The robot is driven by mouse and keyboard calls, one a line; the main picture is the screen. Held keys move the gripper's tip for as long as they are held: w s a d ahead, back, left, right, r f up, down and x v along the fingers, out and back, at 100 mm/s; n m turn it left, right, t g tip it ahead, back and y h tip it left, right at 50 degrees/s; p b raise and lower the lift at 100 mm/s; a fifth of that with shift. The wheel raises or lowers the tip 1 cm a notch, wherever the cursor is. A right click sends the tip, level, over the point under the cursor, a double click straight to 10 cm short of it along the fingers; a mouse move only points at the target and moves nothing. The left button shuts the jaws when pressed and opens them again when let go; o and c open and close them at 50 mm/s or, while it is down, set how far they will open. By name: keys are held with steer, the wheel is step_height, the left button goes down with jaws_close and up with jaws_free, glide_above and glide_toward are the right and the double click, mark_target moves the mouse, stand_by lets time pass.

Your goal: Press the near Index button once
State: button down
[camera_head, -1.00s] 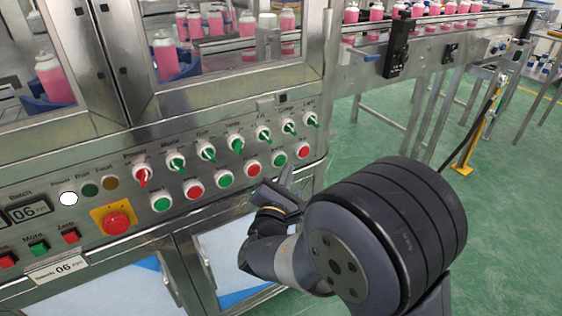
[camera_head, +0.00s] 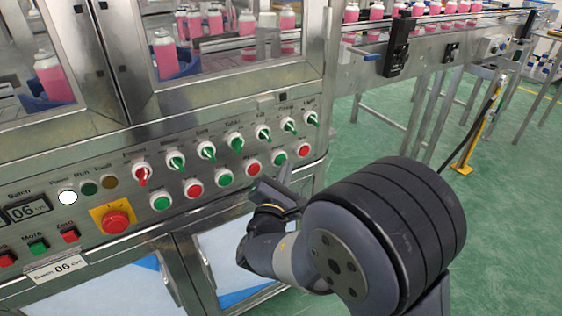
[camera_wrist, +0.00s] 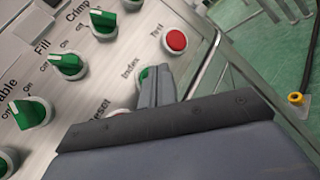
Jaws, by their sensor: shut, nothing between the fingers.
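The Index button is green (camera_head: 279,159), in the lower row of the panel between a red button on each side. In the wrist view the green Index button (camera_wrist: 143,76) is mostly hidden behind my fingers, with its "Index" label to the left. My gripper (camera_head: 284,174) is shut and empty, its fingertips just below the button in the head view. In the wrist view my gripper (camera_wrist: 158,72) overlaps the button. I cannot tell whether the fingertips touch it.
The red Test button (camera_wrist: 175,41) is close beside the fingers, and the red Reset button (camera_head: 252,167) is on the other side. Green rotary switches (camera_head: 264,132) stick out above. A red emergency stop (camera_head: 116,222) sits lower left. Open floor (camera_head: 500,230) lies to the right.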

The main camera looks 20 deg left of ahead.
steer(key=shift+w+a, duration=0.35)
stand_by(0.8)
steer(key=shift+s+d, duration=0.1)
steer(key=shift+s+d+b, duration=0.45)
steer(key=shift+d, duration=0.05)
stand_by(0.3)
steer(key=s+d+b, duration=0.1)
steer(key=s+d, duration=0.2)
steer(key=shift+s+d, duration=0.15)
steer(key=shift+d, duration=0.25)
stand_by(0.8)
steer(key=p, duration=0.1)
steer(key=w+a+p, duration=0.1)
steer(key=shift+a+r+p, duration=0.15)
steer(key=shift+r+p, duration=0.1)
steer(key=shift+p, duration=0.05)
